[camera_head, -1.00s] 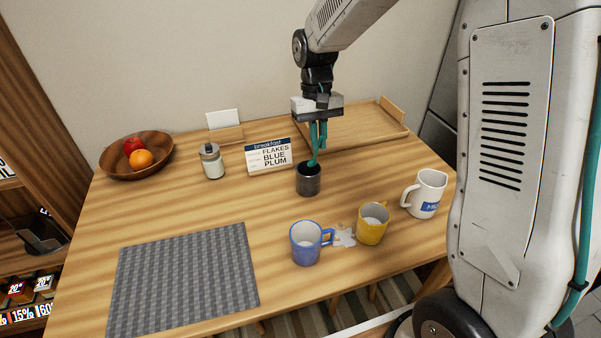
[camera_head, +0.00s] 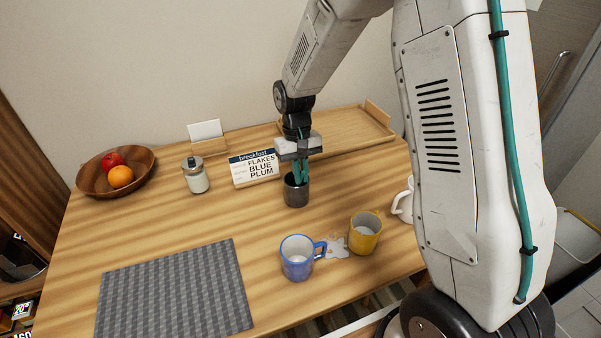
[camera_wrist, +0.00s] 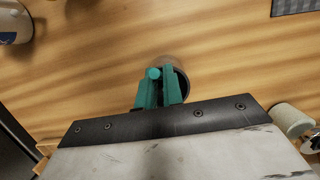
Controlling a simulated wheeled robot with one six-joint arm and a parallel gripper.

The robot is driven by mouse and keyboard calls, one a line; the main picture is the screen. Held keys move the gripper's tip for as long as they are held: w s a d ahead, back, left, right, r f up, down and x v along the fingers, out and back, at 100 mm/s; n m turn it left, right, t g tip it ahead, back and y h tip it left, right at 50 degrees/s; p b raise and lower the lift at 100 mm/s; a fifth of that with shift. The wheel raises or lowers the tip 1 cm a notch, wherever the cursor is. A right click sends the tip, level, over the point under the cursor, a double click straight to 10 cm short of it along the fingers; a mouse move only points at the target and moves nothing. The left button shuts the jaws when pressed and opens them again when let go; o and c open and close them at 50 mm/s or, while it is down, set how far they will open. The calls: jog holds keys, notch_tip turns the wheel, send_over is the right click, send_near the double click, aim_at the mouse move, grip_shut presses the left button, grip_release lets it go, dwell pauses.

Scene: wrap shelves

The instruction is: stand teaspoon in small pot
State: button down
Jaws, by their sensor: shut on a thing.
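The small dark pot (camera_head: 296,194) stands upright on the table, near the breakfast sign. My gripper (camera_head: 300,180) points down at the pot, with its teal fingertips at or just over the rim. In that view the pot's dark mouth (camera_wrist: 183,82) lies partly behind the right finger. The fingers hide the rest of the teaspoon, and I cannot tell how deep it is in the pot.
A blue mug (camera_head: 297,263) and a yellow mug (camera_head: 364,237) stand in front of the pot. A white mug (camera_head: 403,205) is partly behind my arm. The breakfast sign (camera_head: 254,170), a jar (camera_head: 196,180) and a wooden tray (camera_head: 345,145) are around the back. A grey mat (camera_head: 175,290) lies front left.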

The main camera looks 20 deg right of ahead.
jog(key=c, duration=1.5)
grip_release()
jog(key=shift+f, duration=0.1)
jog(key=shift+c, duration=0.2)
jog(key=v, duration=1.2)
jog(key=s+d+r+t, duration=0.2)
jog(key=s+r, duration=0.8)
jog(key=s, duration=0.3)
jog(key=s+d+t, duration=0.1)
jog(key=s, duration=1.7)
jog(key=shift+s+t, duration=0.3)
jog(key=shift+s, duration=0.05)
jog(key=shift+r, duration=0.15)
